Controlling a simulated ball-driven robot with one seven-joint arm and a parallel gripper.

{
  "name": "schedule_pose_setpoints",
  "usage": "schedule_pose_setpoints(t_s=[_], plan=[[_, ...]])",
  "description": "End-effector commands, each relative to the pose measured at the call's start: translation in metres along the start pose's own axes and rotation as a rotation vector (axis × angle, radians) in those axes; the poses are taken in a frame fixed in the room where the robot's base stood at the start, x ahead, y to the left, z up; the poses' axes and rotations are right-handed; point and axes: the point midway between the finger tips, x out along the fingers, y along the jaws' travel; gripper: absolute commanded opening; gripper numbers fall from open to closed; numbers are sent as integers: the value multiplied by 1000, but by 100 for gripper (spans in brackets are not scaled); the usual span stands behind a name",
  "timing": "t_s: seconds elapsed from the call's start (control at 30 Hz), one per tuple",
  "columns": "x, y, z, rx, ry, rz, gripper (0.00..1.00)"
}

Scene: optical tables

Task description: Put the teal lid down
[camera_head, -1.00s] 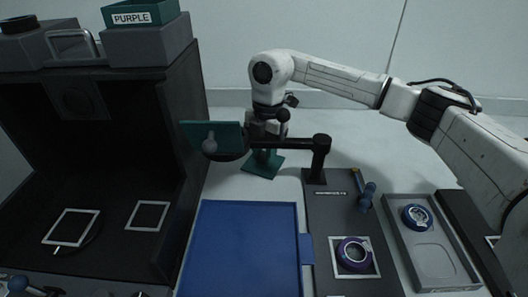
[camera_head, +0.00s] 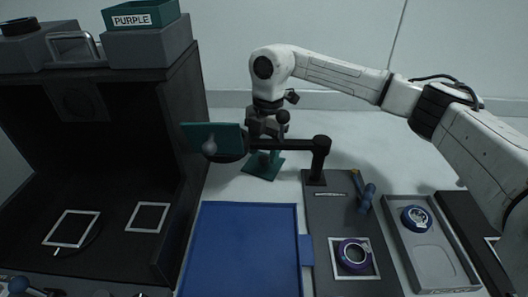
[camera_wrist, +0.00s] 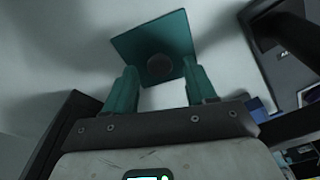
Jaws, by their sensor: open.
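A teal square plate, which looks like the lid (camera_head: 263,166), lies flat on the pale surface behind the black post in the head view. In the wrist view the teal lid (camera_wrist: 126,45) has a dark round spot, perhaps its knob, near its middle. My gripper (camera_wrist: 160,72) is open, with its two teal fingers apart and nothing held between them. The lid is beyond the fingertips. In the head view my gripper (camera_head: 264,150) hangs over the lid, its lower part partly hidden by the black crossbar.
A black post with a crossbar (camera_head: 290,144) stands close to my gripper. A teal panel (camera_head: 212,136) with a grey ball is at its left end. A blue tray (camera_head: 240,245), a grey tray (camera_head: 432,253) and a dark cabinet (camera_head: 185,150) stand nearer. A teal PURPLE box (camera_head: 140,15) sits on top.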

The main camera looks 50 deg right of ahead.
Motion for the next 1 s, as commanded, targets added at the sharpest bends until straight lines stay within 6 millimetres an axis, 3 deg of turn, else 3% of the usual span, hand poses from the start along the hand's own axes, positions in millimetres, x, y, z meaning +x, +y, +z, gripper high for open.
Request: schedule_pose_setpoints(t_s=[0.3,0.5,0.7,1.0], plan=[[-67,1,0,0,-3,3,56],[-96,0,0,1,-2,1,56],[-108,0,0,1,-1,1,56],[-108,0,0,0,0,1,56]])
